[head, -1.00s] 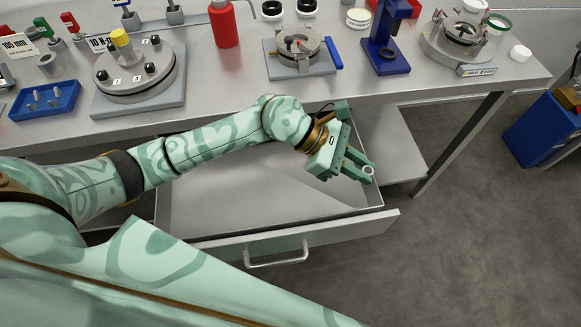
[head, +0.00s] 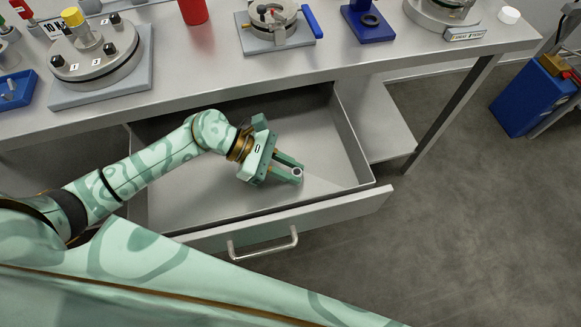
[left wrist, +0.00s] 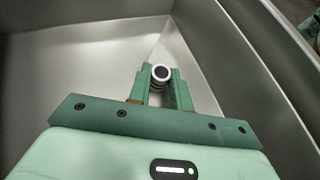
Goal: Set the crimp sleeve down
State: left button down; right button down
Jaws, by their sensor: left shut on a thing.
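The crimp sleeve (head: 297,172) is a small ring-shaped, light-rimmed piece. It sits between the fingertips of my left gripper (head: 291,173), which is shut on it. In the left wrist view the sleeve (left wrist: 160,73) shows a white rim, a dark bore and a ribbed side between the green fingers (left wrist: 159,82). My left gripper is over the open drawer (head: 322,185), inside its walls as seen from above. How far the sleeve is above the drawer floor I cannot tell. My right gripper is not in view.
The drawer is pulled out under the bench, and its bare floor looks empty. Its front (head: 340,214) has a bar handle (head: 263,246). The bench top (head: 200,75) carries a round flanged fixture (head: 97,62), a clamp fixture (head: 275,27) and a blue stand (head: 366,20).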

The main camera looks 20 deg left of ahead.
pick_arm(q)
jog(key=shift+f, duration=0.1)
jog(key=c, duration=1.3)
grip_release()
jog(key=shift+a+r, duration=0.15)
jog(key=shift+r, duration=0.15)
jog(key=v, duration=0.7)
jog(key=shift+s+p, duration=0.1)
jog(key=shift+p, duration=0.3)
